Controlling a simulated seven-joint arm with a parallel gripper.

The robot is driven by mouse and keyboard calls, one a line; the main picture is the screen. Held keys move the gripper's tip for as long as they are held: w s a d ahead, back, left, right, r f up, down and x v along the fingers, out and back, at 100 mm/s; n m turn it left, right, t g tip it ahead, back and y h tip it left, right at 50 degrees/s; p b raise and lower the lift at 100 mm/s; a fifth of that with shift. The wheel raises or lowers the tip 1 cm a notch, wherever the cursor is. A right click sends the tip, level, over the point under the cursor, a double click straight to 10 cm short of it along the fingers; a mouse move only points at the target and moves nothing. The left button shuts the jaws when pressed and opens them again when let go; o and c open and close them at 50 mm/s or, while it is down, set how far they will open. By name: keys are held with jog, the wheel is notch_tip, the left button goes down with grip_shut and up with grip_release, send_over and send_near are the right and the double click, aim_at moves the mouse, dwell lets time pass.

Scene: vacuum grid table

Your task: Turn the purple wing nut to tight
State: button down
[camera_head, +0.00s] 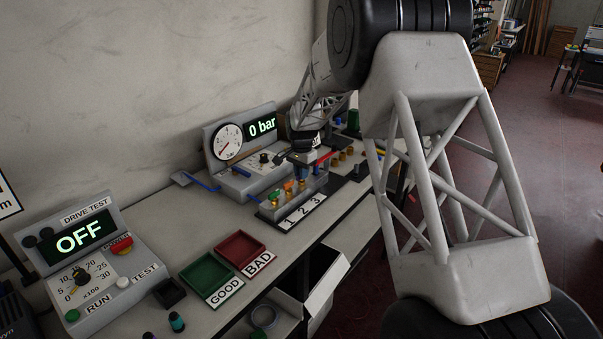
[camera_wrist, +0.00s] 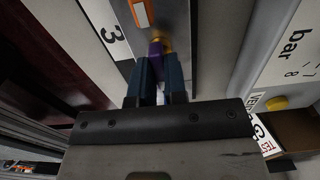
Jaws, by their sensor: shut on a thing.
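The purple wing nut (camera_wrist: 156,50) sits at a brass stud by the label 3 in the wrist view. My gripper (camera_wrist: 157,60) has its two blue fingers closed on either side of it, shut on the nut. In the head view my gripper (camera_head: 303,172) points down over the right end of the numbered block (camera_head: 268,211), and I cannot make out the purple nut there. An orange wing nut (camera_head: 288,187) and a green one (camera_head: 275,195) stand on the block to the left. The orange one also shows in the wrist view (camera_wrist: 143,13).
A gauge box (camera_head: 228,139) reading 0 bar stands behind the block. A drive test box (camera_head: 79,243) reading OFF is at the left. A green tray (camera_head: 206,278) and a red tray (camera_head: 239,250) lie in front. Brass parts stand close at the right.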

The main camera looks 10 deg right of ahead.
jog(key=c, duration=1.2)
grip_release()
jog(key=shift+o, duration=0.2)
jog(key=shift+r, duration=3.95)
